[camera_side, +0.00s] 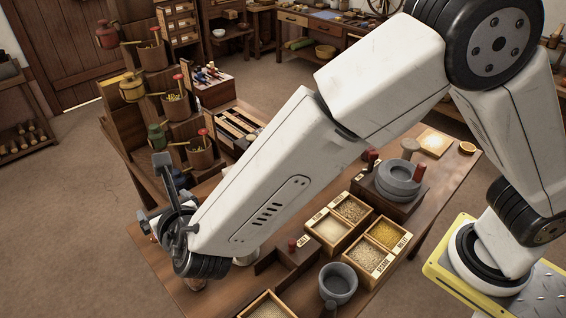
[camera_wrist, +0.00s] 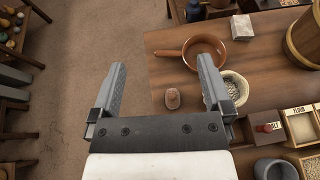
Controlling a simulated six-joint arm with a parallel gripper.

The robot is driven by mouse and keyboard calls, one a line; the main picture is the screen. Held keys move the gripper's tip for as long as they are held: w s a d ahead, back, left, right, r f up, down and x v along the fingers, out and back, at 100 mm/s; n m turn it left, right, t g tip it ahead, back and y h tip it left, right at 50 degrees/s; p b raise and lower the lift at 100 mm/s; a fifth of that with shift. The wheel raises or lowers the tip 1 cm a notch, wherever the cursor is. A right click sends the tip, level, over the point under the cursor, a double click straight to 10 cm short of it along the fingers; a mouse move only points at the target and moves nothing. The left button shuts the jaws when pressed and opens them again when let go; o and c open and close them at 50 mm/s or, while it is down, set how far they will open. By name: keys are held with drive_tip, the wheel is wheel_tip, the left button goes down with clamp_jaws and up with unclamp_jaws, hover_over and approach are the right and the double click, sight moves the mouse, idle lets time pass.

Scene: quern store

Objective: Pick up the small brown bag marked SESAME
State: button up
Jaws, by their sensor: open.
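A small brown lump (camera_wrist: 172,98), which looks like the small bag, sits on the wooden table near its left edge in the wrist view. Any marking on it is too small to read. It appears between the two fingers of my gripper (camera_wrist: 160,66), closer to the right finger, with no contact visible. My gripper is open and empty above the table's edge.
A whitish packet (camera_wrist: 242,27) and a wooden tub (camera_wrist: 306,40) lie beyond. Grain boxes (camera_side: 370,256) and a stone quern (camera_side: 398,180) stand farther along the table. Floor shows left.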

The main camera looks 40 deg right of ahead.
wheel_tip(320, 180, down, 22)
drive_tip(key=shift+d, duration=0.25)
drive_tip(key=shift+w, duration=0.1)
drive_tip(key=shift+f, duration=3)
drive_tip(key=shift+f, duration=0.15)
drive_tip(key=shift+f, duration=0.2)
drive_tip(key=shift+x, duration=2.5)
drive_tip(key=c, duration=1.3)
